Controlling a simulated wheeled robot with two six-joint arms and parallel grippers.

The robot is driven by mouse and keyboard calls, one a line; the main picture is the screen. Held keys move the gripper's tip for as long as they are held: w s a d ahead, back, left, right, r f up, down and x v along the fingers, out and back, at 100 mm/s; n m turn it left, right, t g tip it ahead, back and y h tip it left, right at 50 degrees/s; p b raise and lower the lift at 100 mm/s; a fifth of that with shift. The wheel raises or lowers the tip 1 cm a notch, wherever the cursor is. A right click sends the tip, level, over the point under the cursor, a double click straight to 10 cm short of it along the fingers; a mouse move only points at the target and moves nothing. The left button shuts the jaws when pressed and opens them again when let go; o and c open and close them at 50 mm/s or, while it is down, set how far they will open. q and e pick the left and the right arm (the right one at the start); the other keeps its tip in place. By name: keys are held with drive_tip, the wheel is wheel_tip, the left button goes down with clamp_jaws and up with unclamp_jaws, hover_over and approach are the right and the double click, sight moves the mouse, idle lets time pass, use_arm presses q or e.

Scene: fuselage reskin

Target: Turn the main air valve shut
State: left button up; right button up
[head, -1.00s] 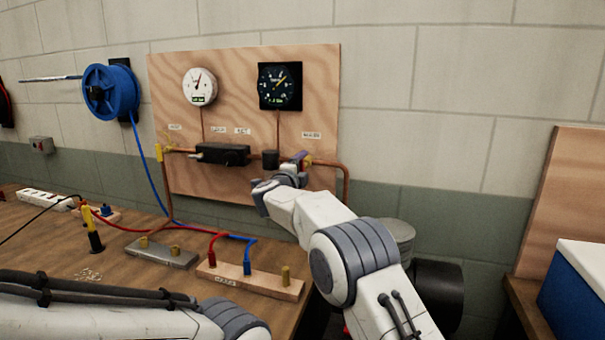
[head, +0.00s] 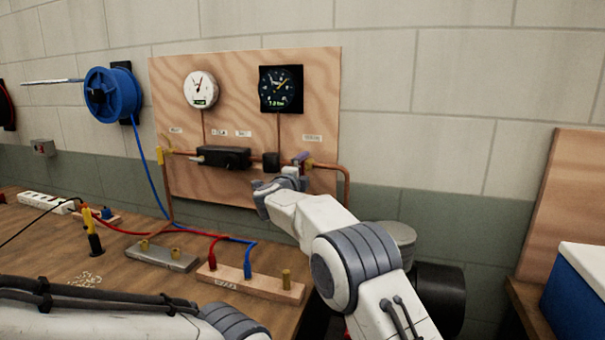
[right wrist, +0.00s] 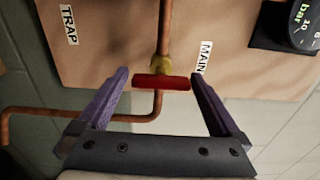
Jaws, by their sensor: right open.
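The main air valve shows in the right wrist view as a red bar handle (right wrist: 161,82) on a brass body (right wrist: 163,64), beside the label MAIN (right wrist: 205,58). The handle lies crosswise to the copper pipe (right wrist: 165,25). My right gripper (right wrist: 159,73) is open, with one purple finger on each side of the handle and a gap at both ends. In the head view my right gripper (head: 301,159) is at the right end of the board's pipe, and the handle cannot be made out. My left gripper is out of view.
The plywood board (head: 325,90) carries a white gauge (head: 201,90), a black gauge (head: 281,89) and a black block (head: 222,157) on the pipe. Below, a workbench (head: 110,265) holds hose fittings and a power strip (head: 46,202). A blue hose reel (head: 108,94) hangs left.

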drive_tip(key=b+v, duration=0.3)
drive_tip(key=v, duration=0.7)
drive_tip(key=shift+s+b, duration=0.2)
drive_tip(key=shift+b, duration=0.15)
